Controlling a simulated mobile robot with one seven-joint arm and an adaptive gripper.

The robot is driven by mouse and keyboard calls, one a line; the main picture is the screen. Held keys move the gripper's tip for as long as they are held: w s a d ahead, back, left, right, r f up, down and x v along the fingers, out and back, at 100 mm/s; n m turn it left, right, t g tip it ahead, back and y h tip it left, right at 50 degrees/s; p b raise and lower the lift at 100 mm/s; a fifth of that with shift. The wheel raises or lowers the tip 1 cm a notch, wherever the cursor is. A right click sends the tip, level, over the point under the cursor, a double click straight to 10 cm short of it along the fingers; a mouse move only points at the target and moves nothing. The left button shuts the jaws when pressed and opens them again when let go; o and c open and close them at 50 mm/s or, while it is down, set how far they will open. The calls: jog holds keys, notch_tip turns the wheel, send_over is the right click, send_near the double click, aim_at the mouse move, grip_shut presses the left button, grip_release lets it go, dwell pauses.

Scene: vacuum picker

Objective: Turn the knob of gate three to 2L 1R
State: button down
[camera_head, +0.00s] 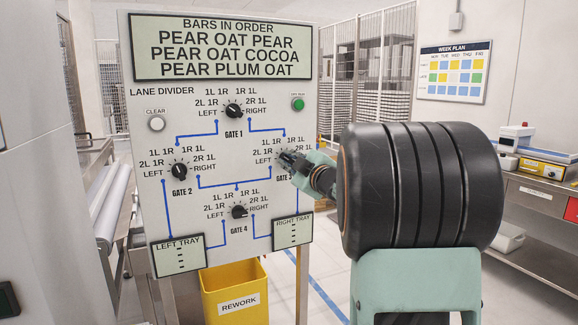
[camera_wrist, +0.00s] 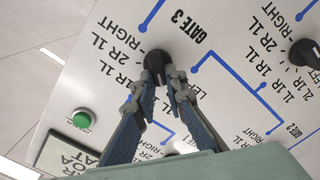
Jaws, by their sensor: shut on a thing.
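The white lane divider panel (camera_head: 140,130) carries several black knobs with position labels. The gate 3 knob (camera_wrist: 154,62) sits between my fingertips in the wrist view. My gripper (camera_head: 292,162) reaches the panel's right side and is shut on that knob; it also shows in the wrist view (camera_wrist: 165,80). In the head view my gripper covers most of the knob and some of its labels. LEFT, 2L 1R, 1L 1R, 1R 1L and 2R 1L stay readable there. I cannot tell which label the knob's pointer faces.
Knobs for gate 1 (camera_head: 233,110), gate 2 (camera_head: 179,171) and gate 4 (camera_head: 238,212) are on the same panel. A green button (camera_head: 298,104) and a white CLEAR button (camera_head: 156,124) stand near its top. A yellow REWORK bin (camera_head: 235,280) is below.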

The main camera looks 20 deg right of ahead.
dwell(0.4)
jog(key=c, duration=2)
grip_release()
jog(key=shift+o, duration=0.2)
jog(key=shift+s, duration=0.1)
jog(key=s, duration=1.2)
jog(key=shift+d, duration=0.2)
jog(key=shift+w, duration=0.1)
